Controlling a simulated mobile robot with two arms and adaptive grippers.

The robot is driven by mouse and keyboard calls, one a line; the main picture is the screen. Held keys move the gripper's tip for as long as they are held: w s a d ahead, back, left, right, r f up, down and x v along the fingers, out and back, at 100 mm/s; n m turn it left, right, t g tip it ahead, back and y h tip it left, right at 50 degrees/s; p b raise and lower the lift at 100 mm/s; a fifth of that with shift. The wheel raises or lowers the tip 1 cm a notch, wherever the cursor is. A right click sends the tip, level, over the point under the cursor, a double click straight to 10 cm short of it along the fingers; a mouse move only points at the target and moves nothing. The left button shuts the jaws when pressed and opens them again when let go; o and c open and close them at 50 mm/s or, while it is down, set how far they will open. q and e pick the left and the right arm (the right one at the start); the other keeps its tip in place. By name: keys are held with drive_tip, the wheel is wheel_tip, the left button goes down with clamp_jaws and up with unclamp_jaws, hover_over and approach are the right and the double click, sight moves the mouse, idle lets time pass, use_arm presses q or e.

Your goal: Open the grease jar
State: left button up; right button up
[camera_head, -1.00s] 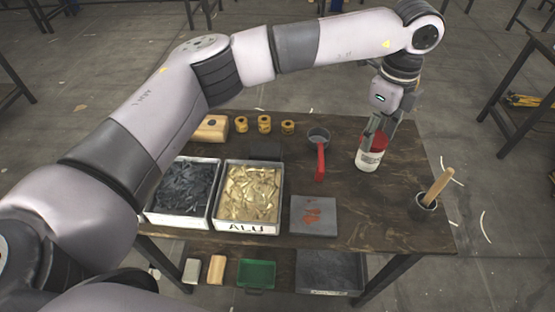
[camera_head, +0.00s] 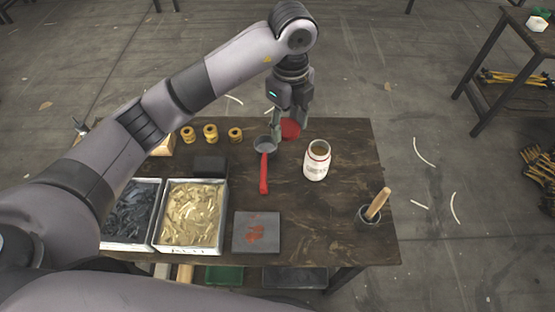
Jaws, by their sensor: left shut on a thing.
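The grease jar (camera_head: 316,164) stands upright on the dark table, white with a red band near its neck. Its mouth is open and brownish contents show inside. My left gripper (camera_head: 289,125) is behind and to the left of the jar, apart from it. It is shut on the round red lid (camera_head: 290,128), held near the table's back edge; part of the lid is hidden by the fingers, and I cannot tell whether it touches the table. My right gripper is not in view.
A small pan with a red handle (camera_head: 264,175) lies just left of the jar. A pot with a wooden-handled tool (camera_head: 377,204) stands to the right. A grey plate (camera_head: 256,232) and a bin of gold pieces (camera_head: 193,212) are at the front. Bare tabletop surrounds the jar.

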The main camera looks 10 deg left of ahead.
sight(285, 170)
use_arm(q)
wheel_tip(285, 170, down, 15)
drive_tip(key=shift+f+p, duration=0.15)
drive_tip(key=shift+p, duration=0.65)
drive_tip(key=shift+f, duration=0.3)
drive_tip(key=shift+f, duration=0.15)
drive_tip(key=o, duration=1.3)
